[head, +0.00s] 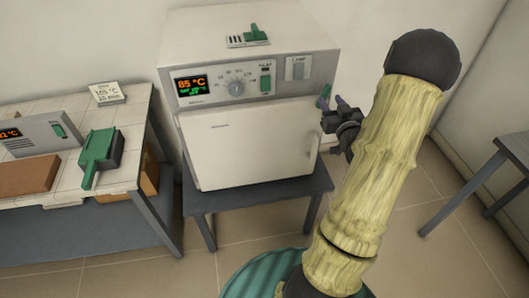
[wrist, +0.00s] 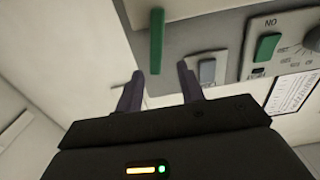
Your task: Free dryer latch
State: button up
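The dryer (head: 250,150) is a white box with a grey control panel reading 85 °C, and its front door looks shut. A green latch (head: 323,96) sticks out at its upper right edge. In the wrist view it is an upright green bar (wrist: 156,40). My gripper (head: 334,104) is beside that edge, close to the latch. In the wrist view my gripper (wrist: 158,78) is open, with its dark fingers apart and the bar's lower end between the tips in the picture. I see no finger touching it, and I cannot tell the depth gap.
A green switch (head: 265,83) and a grey switch (head: 298,68) are on the dryer's panel. A small green-handled device (head: 253,35) is on top. Open floor lies right of the dryer.

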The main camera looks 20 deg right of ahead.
jog(key=b+v, duration=0.9)
jog(key=v, duration=0.2)
jog(key=w+a+g+y+p, duration=0.1)
jog(key=w+a+g+p, duration=0.6)
jog(key=a, duration=0.4)
jog(key=s+a+n+g+y+p, duration=0.1)
jog(key=s+a+g+p, duration=0.4)
jog(key=a, duration=0.7)
jog(key=shift+s+a+r+n+y+p, duration=0.35)
jog(key=shift+a+r+n+y+p, duration=0.05)
jog(key=shift+y+p, duration=0.3)
jog(key=s+a+g+y, duration=0.1)
jog(key=s+a+g, duration=0.1)
jog(key=s+a, duration=0.2)
jog(key=shift+a+f+n+g, duration=0.25)
jog(key=shift+a+n+g, duration=0.15)
jog(key=shift+a, duration=0.35)
